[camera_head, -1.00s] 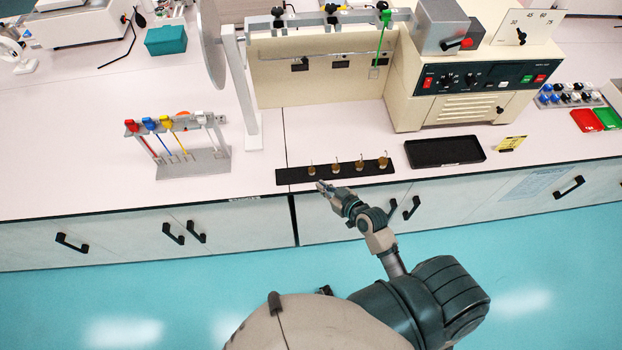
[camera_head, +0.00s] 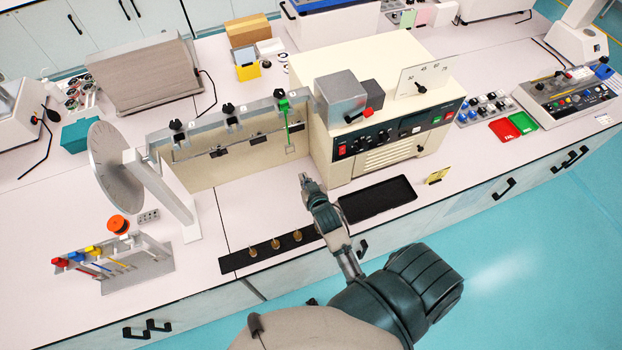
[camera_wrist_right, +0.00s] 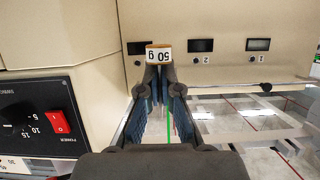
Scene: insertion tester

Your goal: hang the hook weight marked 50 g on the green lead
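The green lead (camera_head: 287,125) hangs from the rightmost clip on the rail, with a small square loop at its lower end. A green strip (camera_wrist_right: 168,125) also shows between my fingers in the right wrist view. My right gripper (camera_head: 306,182) is raised in front of the machine, below and right of the lead's loop. In the wrist view its fingers (camera_wrist_right: 159,82) close on the weight marked 50 g (camera_wrist_right: 159,54), whose label appears upside down. The weight's hook is hidden, and the weight is apart from the loop in the head view. My left gripper is out of view.
Brass hook weights (camera_head: 275,243) stand on the black strip (camera_head: 235,262); my arm hides its right end. A black tray (camera_head: 378,198) lies to the right. The beige machine (camera_head: 385,100) stands close behind the gripper. A rack of coloured leads (camera_head: 135,268) is at left.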

